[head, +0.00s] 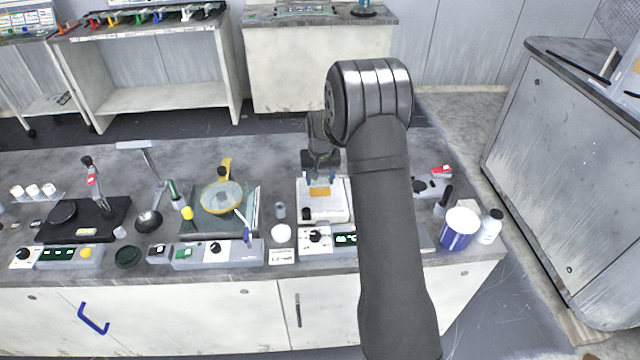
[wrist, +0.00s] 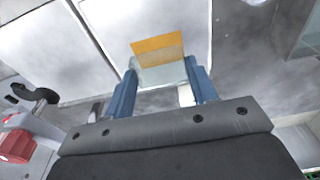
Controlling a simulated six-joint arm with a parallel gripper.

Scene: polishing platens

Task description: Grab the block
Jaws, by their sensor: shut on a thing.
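The block (wrist: 158,48) has an orange band and a pale, glassy part nearer my gripper. My gripper (wrist: 163,72) is shut on it, with one blue finger on each side of the pale part. In the head view the block (head: 319,191) shows as a small orange patch below the blue fingers of my gripper (head: 320,180). It is over the white-topped polishing machine (head: 323,213). I cannot tell whether the block touches the machine's top.
Left of the machine stand a yellow-rimmed round dish (head: 221,197), a black ladle (head: 149,221) and a black plate (head: 105,221). At the bench's right end are a blue-and-white tub (head: 460,229) and a white bottle (head: 490,228). My arm hides part of the bench.

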